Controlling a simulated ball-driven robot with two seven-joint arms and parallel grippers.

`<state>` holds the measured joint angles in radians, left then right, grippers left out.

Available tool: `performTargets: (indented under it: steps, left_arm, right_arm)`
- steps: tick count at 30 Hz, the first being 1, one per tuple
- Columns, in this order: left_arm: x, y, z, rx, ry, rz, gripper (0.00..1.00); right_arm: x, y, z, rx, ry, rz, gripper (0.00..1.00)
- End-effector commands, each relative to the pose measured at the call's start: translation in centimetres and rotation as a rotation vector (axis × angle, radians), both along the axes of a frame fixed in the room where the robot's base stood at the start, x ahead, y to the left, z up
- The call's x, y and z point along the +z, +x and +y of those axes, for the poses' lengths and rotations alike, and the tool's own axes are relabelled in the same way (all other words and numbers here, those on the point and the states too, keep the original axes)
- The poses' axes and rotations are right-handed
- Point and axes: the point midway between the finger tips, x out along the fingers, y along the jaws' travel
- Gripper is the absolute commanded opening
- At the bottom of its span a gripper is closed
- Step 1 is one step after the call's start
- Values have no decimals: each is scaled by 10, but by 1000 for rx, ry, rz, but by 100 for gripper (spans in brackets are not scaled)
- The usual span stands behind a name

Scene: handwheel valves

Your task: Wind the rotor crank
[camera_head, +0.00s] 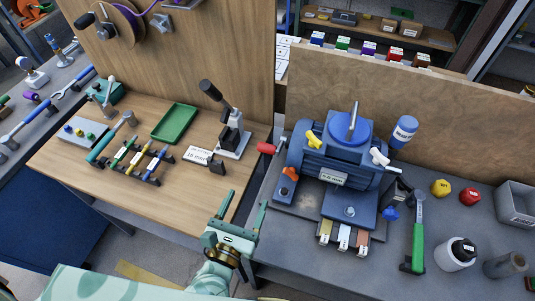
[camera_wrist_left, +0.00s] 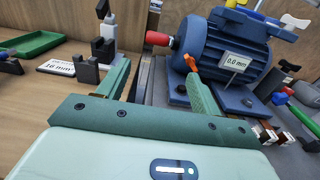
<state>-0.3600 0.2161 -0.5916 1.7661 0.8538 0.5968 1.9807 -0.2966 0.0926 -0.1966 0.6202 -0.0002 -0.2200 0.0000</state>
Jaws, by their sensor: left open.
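A blue motor-like machine (camera_head: 335,160) sits on the right-hand grey bench. A red handle (camera_head: 267,148) sticks out of its left side; I take this for the rotor crank. In the left wrist view the red handle (camera_wrist_left: 158,39) shows beside the blue housing (camera_wrist_left: 222,48), whose tag reads 0.0 mm. My left gripper (camera_head: 247,199) is open and empty, in front of the gap between the two benches, below and nearer than the red handle. In the wrist view its fingers (camera_wrist_left: 160,75) stand apart, with the handle beyond them, apart from both. My right gripper is out of view.
A lever press (camera_head: 232,135), a green tray (camera_head: 175,123) and a tool rack (camera_head: 140,160) are on the wooden bench at left. An orange knob (camera_head: 290,173) is close below the red handle.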

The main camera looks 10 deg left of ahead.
Motion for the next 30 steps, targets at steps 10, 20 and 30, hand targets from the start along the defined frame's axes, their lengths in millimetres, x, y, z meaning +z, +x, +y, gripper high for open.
performTargets:
  steps: [10,20,30]
  left_arm:
    - [2,78,-16,0,-2,-4,65]
    - [1,142,-28,-3,2,-2,65]
    - [1,154,-31,-3,2,0,65]
  right_arm:
    - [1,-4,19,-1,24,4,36]
    - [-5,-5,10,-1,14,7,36]
    - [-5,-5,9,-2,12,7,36]
